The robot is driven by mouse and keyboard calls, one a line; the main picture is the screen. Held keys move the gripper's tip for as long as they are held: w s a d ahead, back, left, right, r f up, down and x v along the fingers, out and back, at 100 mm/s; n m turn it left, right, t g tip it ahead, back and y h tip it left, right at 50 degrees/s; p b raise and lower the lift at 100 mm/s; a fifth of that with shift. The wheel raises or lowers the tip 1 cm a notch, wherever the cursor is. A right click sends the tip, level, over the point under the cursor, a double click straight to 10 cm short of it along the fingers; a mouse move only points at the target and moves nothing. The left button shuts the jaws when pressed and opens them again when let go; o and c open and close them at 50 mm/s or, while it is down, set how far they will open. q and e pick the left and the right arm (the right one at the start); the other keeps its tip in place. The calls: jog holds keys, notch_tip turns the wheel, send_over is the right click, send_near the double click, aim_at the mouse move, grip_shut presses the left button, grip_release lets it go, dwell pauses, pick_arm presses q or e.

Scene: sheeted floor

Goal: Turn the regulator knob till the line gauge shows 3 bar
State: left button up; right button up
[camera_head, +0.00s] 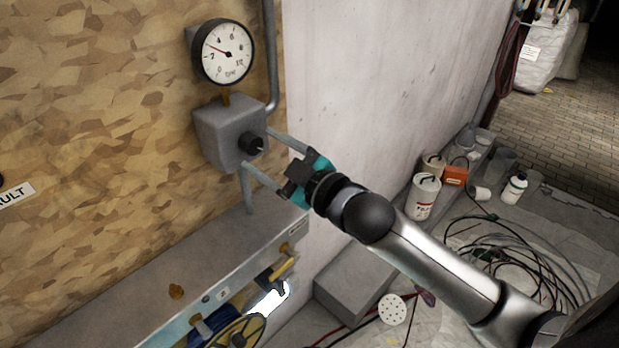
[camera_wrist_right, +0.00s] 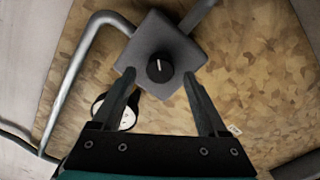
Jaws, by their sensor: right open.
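The regulator is a grey box (camera_head: 222,132) on the chipboard wall, with a black round knob (camera_head: 251,145) on its front. The knob (camera_wrist_right: 160,67) carries a white mark pointing nearly straight up in the right wrist view. The white-faced line gauge (camera_head: 222,52) sits above the box; its needle points to the upper left, between the 2 and the 4. My right gripper (camera_head: 258,148) is open, its two fingers pointing at the box on either side of the knob. In the wrist view there is a gap between each finger and the knob. My left gripper is not in view.
Grey pipes (camera_head: 270,60) run beside the gauge and below the box. A grey ledge (camera_head: 120,300) with a handwheel (camera_head: 238,335) stands below. A pale wall (camera_head: 380,70) is to the right. Cans, cups and loose cables (camera_head: 510,255) lie on the floor at right.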

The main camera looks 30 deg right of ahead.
jog(key=b+v, duration=0.1)
jog(key=v, duration=1.2)
dwell(0.4)
jog(key=s+d+f+m+g+h+b, duration=0.15)
jog(key=d+f, duration=0.25)
jog(key=f, duration=0.9)
jog(key=s+d+f+m+g+h+b, duration=0.1)
jog(key=d+f+m+g+h+b, duration=0.2)
jog(key=f, duration=1)
jog(key=s+d+f+m+g+h+b, duration=0.15)
jog(key=d+f, duration=0.25)
jog(key=f, duration=0.9)
jog(key=s+a+f+m+g+b, duration=0.1)
jog(key=s+a+f+g+b, duration=0.2)
jog(key=s+f, duration=0.8)
jog(key=s+a+f+m+g+b, duration=0.15)
jog(key=s+a+f+g, duration=0.4)
jog(key=f, duration=0.95)
jog(key=s+a+f+g+b, duration=0.1)
jog(key=s+a+f, duration=0.2)
jog(key=s, duration=0.8)
notch_tip(320, 180, down, 2)
jog(key=shift+s+a+f, duration=0.1)
jog(key=shift+s+a, duration=0.15)
